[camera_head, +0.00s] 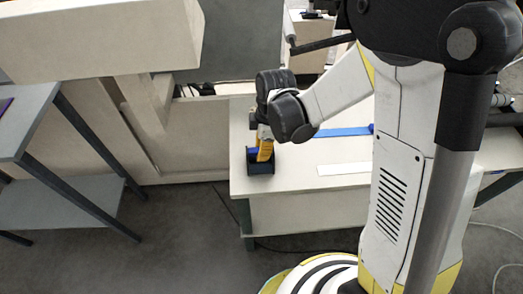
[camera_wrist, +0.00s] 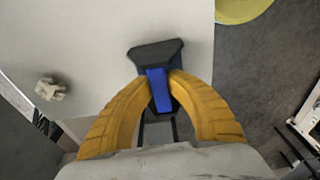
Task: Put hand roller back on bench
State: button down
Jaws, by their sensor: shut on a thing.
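The hand roller has a blue handle (camera_wrist: 158,90) and a wide black end (camera_wrist: 155,54). My gripper (camera_wrist: 158,82) has its two yellow fingers closed on the blue handle from both sides. In the head view my gripper (camera_head: 265,150) points down at the left end of the white bench (camera_head: 290,177). A black part of the roller (camera_head: 260,168) shows just below the fingers, over the bench's left front corner. I cannot tell whether it touches the bench top. The bench top (camera_wrist: 85,50) also fills much of the wrist view.
A blue strip (camera_head: 342,132) and a white strip (camera_head: 343,168) lie on the bench to the right. A grey shelf table (camera_head: 25,105) stands at the left, with floor between it and the bench. A large pale beam (camera_head: 100,40) is behind. A small pale object (camera_wrist: 49,88) shows in the wrist view.

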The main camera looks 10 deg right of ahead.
jog(key=shift+f, duration=0.4)
jog(key=c, duration=1.5)
grip_release()
jog(key=shift+o, duration=0.2)
jog(key=shift+r, duration=0.1)
notch_tip(320, 180, up, 12)
jog(key=d+p, duration=0.1)
jog(key=p, duration=0.4)
jog(key=s+d+r+m+t, duration=0.3)
jog(key=s+d+r+m, duration=0.2)
jog(key=d+r+m, duration=0.1)
jog(key=s+d+r+m+t+h, duration=0.1)
jog(key=s+d+r+m+t, duration=0.3)
jog(key=m, duration=0.7)
notch_tip(320, 180, up, 4)
jog(key=shift+s+d+f+m, duration=0.15)
jog(key=shift+s+d+m, duration=0.15)
jog(key=shift+s+d, duration=0.7)
